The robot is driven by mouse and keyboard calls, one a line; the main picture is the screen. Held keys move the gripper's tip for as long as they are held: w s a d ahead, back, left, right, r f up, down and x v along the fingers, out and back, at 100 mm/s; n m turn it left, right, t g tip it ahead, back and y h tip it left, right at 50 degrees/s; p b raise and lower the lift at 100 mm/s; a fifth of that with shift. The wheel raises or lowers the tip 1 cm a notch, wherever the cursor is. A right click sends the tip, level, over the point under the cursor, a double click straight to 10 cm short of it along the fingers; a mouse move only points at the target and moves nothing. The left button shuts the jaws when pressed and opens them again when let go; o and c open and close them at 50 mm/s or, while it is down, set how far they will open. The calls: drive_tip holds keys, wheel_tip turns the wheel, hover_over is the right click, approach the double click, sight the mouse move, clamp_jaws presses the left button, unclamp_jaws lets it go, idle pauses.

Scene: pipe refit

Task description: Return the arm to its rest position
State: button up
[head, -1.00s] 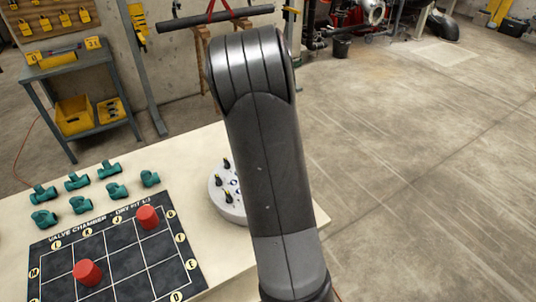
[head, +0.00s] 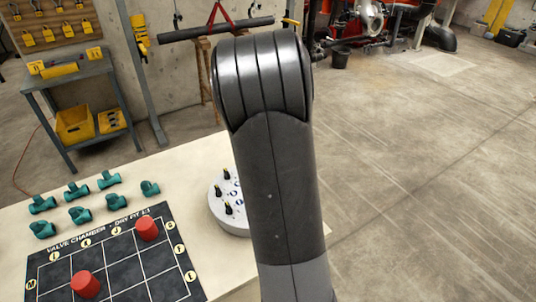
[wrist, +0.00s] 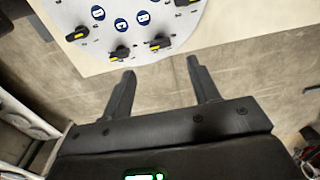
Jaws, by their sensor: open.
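My gripper (wrist: 163,88) shows in the wrist view with its two fingers spread apart and nothing between them. Beyond the fingertips lie the table edge and the floor. The round grey-white panel with black knobs (wrist: 180,18) lies ahead of the fingertips, apart from them. In the head view my arm stands upright in the middle and hides my gripper. The same panel (head: 232,222) sits on the cream table (head: 185,160) just left of my arm, partly hidden behind it.
A black gridded board (head: 115,262) holds two red cylinders (head: 146,228). Several teal valve fittings (head: 78,192) stand behind it. A grey cart with yellow bins (head: 75,125) is at the back left.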

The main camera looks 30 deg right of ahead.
drive_tip(key=shift+r, duration=0.65)
